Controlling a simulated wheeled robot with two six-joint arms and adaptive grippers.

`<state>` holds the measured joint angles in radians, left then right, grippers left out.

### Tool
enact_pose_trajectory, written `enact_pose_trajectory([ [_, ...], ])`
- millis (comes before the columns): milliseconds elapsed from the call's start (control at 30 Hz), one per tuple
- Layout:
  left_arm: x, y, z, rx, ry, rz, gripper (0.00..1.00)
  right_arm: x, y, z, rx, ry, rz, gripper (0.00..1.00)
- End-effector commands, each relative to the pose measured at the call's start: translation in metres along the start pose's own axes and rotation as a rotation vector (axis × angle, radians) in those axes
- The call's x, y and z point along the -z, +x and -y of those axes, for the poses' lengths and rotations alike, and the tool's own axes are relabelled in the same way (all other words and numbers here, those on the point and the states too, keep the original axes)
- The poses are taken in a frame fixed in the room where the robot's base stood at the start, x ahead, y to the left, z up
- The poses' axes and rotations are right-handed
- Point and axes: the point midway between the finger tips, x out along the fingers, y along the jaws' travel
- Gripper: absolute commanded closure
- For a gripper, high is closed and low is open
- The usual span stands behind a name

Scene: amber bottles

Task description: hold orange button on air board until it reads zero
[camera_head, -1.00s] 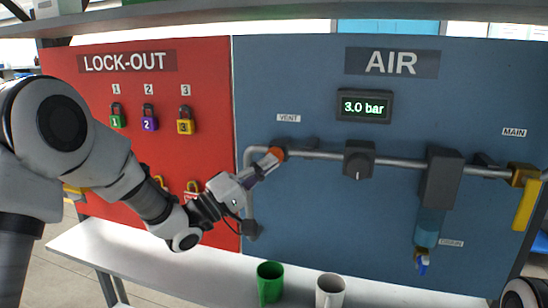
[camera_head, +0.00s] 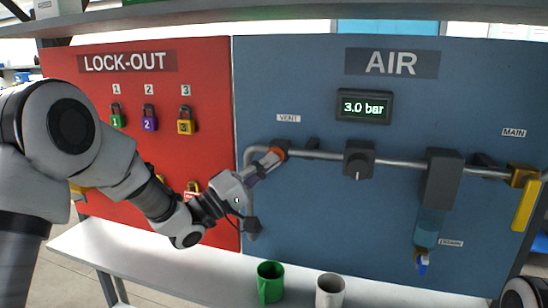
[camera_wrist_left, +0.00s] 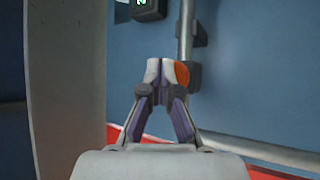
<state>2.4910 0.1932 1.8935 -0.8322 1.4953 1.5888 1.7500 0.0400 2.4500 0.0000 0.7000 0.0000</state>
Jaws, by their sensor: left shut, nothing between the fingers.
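The orange button (camera_head: 278,152) sits on the vent fitting at the left end of the pipe on the blue AIR board (camera_head: 320,215). The display (camera_head: 365,106) reads 3.0 bar. My left gripper (camera_head: 271,160) is shut and empty, its fingertips at the button and partly covering it. In the left wrist view the shut fingertips (camera_wrist_left: 160,68) overlap the left side of the orange button (camera_wrist_left: 182,76); whether they press it I cannot tell. My right gripper is not in view; only a bit of my right arm shows at the lower right corner.
A red LOCK-OUT board (camera_head: 210,85) with padlocks is at left. A green mug (camera_head: 270,284) and white mug (camera_head: 330,291) stand on the shelf below.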

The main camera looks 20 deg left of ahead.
Motion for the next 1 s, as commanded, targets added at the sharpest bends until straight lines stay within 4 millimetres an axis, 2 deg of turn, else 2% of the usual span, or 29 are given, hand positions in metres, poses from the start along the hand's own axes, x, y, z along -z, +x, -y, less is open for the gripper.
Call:
enact_pose_trajectory([
  [1000,0.0045,0.0061,0.0044,0.000,0.000,0.000,1.00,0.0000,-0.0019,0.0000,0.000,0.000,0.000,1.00],
])
